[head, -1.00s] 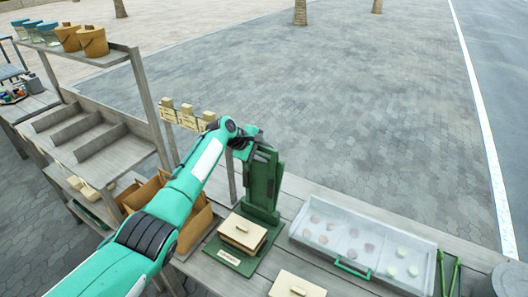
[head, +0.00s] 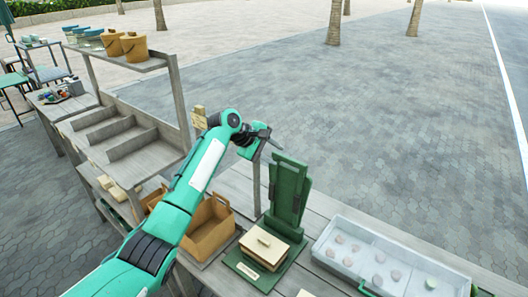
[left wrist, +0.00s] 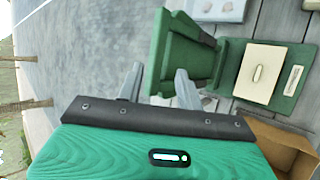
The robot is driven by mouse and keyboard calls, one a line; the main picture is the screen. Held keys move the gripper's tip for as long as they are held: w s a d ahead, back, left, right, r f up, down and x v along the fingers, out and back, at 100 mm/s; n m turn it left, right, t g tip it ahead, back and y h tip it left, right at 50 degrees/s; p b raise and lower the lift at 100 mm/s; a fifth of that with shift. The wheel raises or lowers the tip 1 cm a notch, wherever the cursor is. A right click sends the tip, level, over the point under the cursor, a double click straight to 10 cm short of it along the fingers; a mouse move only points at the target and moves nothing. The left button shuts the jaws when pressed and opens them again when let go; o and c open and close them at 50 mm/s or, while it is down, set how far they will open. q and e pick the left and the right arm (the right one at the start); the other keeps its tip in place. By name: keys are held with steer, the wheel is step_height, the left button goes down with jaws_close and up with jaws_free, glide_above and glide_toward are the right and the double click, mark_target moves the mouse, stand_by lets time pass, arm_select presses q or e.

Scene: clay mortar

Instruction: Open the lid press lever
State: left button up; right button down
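The green lid press (head: 289,195) stands on the wooden bench, with its tall upright part raised. At its front is a flat green base (head: 243,270) with a label, holding a cream wooden box (head: 263,250) with a handled lid. The press (left wrist: 187,50) and the cream box (left wrist: 261,73) also show in the left wrist view. My left gripper (head: 268,138) is above and left of the upright's top, apart from it. My right gripper is not in view.
A grey tray (head: 385,262) with several round pieces lies right of the press. An open brown box (head: 208,228) stands left of it. The air above the paving behind the bench is clear.

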arm_select(q)
steer(key=v, duration=0.4)
steer(key=shift+b, duration=0.4)
steer(key=shift+f, duration=0.1)
